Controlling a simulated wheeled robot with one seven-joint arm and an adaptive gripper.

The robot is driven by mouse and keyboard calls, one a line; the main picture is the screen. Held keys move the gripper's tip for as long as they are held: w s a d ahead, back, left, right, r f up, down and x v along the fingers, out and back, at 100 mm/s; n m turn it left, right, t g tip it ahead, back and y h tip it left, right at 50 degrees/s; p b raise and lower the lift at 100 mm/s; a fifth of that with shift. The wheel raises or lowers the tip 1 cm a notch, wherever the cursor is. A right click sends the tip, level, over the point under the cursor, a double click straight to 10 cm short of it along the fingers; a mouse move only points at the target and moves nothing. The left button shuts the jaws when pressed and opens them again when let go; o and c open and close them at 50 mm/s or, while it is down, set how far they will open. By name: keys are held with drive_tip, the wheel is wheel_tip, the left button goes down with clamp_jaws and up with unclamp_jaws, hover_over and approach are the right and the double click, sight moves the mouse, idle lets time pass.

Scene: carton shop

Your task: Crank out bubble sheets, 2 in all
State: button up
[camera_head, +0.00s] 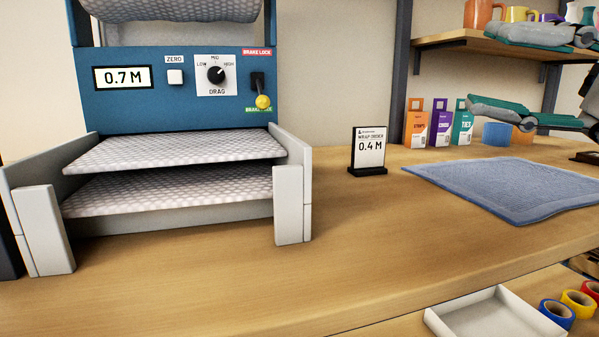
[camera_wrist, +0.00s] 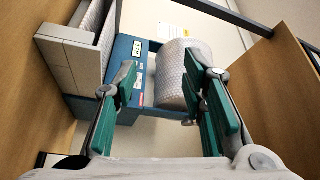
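The blue wrap machine (camera_head: 150,109) stands at left in the head view, with the lower edge of the bubble wrap roll (camera_head: 180,8) above it. Its display (camera_head: 122,77) reads 0.7 M. The brake lever's yellow knob (camera_head: 263,102) is down beside the green label. Bubble wrap (camera_head: 175,150) lies in two layers in the grey tray (camera_head: 293,205). The order sign (camera_head: 369,146) reads 0.4 M. My gripper (camera_head: 480,66) is open and empty at upper right, clear of the machine. In the wrist view, the roll (camera_wrist: 178,75) shows between its spread green fingers. I cannot make out the crank.
A blue padded mat (camera_head: 510,185) lies on the bench at right. Orange, purple and teal boxes (camera_head: 439,128) stand behind it, beneath a shelf (camera_head: 480,44) with mugs. A white tray (camera_head: 490,318) and tape rolls (camera_head: 557,312) are lower front right. The bench between machine and mat is mostly clear.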

drive_tip(key=s+a+f+m+g+h, duration=0.1)
drive_tip(key=s+a+f+g+h, duration=0.2)
drive_tip(key=f, duration=0.6)
drive_tip(key=s+a+f+g+h, duration=0.1)
drive_tip(key=s+a+f+h, duration=0.4)
drive_tip(key=f, duration=0.4)
drive_tip(key=s+d+f+t+h+p, duration=0.1)
drive_tip(key=s+d+f+h, duration=0.4)
drive_tip(key=d+f+h, duration=0.6)
wheel_tip(320, 180, up, 38)
drive_tip(key=a+t+p, duration=0.1)
drive_tip(key=t+p, duration=0.2)
drive_tip(key=p, duration=3.4)
drive_tip(key=shift+t+p, duration=0.35)
drive_tip(key=shift+t, duration=0.05)
